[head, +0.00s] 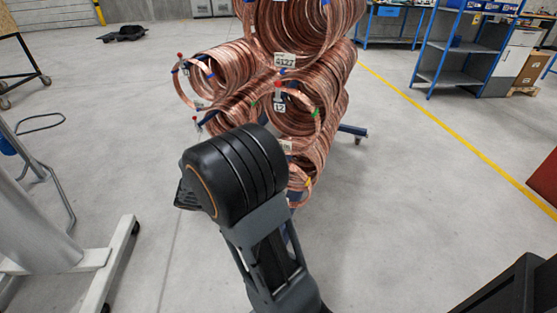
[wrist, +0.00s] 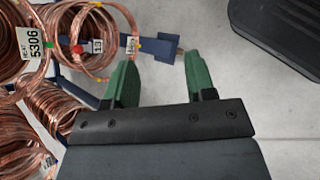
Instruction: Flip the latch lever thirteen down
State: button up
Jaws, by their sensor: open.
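In the wrist view my gripper (wrist: 160,76) is open, its two green fingers wide apart with nothing between them. A blue bar end (wrist: 160,48) lies just beyond the fingertips. A red-knobbed lever (wrist: 78,48) is to the left of the left finger, beside a small number tag (wrist: 97,46) too small to read surely. In the head view a red-tipped lever (head: 277,86) stands above a tag reading 12 (head: 279,106). I cannot pick out lever thirteen with certainty. My arm hides my gripper and part of the lower coils in the head view.
Copper tube coils (head: 310,35) hang on a blue wheeled rack (head: 352,130). A tag reading 5306 (wrist: 35,42) hangs on a coil at the wrist view's left. A blue shelf (head: 460,48) stands back right. Floor right of the rack is clear.

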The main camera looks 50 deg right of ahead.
jog(key=w+d+f+n+t+h+p, duration=0.55)
jog(key=w+d+n+h+p, duration=0.35)
jog(key=d+n, duration=0.35)
jog(key=shift+n, duration=0.55)
jog(key=d, duration=0.4)
jog(key=w+d+b, duration=0.1)
jog(key=d, duration=0.3)
jog(key=d+f+b, duration=0.1)
jog(key=d, duration=0.2)
jog(key=shift+w+d, duration=0.25)
jog(key=shift+d, duration=0.15)
